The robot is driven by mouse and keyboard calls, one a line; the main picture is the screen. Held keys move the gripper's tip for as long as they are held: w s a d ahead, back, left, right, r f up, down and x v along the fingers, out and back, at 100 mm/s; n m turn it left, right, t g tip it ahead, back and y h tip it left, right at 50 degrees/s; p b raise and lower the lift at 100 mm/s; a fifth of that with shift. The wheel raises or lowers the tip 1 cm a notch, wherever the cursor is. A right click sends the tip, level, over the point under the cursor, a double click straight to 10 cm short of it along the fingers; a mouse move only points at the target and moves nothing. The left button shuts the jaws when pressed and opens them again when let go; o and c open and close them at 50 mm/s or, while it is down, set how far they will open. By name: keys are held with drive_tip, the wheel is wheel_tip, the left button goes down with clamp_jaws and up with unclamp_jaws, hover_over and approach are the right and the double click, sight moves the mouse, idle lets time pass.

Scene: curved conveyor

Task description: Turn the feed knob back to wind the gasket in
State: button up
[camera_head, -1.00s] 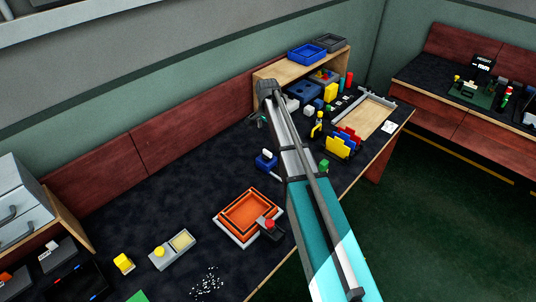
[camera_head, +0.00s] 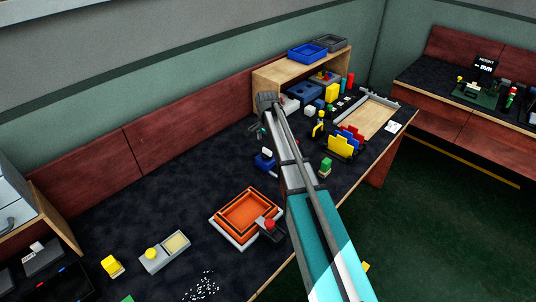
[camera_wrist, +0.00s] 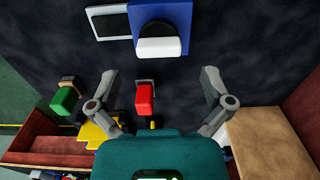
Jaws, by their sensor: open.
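The feed knob (camera_wrist: 158,46) appears to be the white bar on a black disc on a blue block (camera_wrist: 184,14), at the top of the wrist view. In the head view the blue block (camera_head: 263,163) with its white top stands on the dark bench, left of my arm. My gripper (camera_wrist: 160,82) is open and empty. Its two fingers are apart, below the knob in the wrist view and not touching it. In the head view the fingers (camera_head: 261,132) are small and partly hidden by my arm. I cannot clearly make out the gasket.
A red block (camera_wrist: 145,97) lies between the fingers in the wrist view, with a green block (camera_wrist: 64,100) to the left. A wooden shelf (camera_wrist: 262,150) is at right. Orange trays (camera_head: 247,214) stand nearer on the bench. Bench space left of the blue block is clear.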

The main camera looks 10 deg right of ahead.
sight(267, 149)
drive_tip(key=shift+f+b, duration=1.7)
drive_tip(key=shift+f, duration=0.3)
drive_tip(key=c, duration=1)
drive_tip(key=shift+d, duration=0.15)
drive_tip(key=shift+c, duration=0.5)
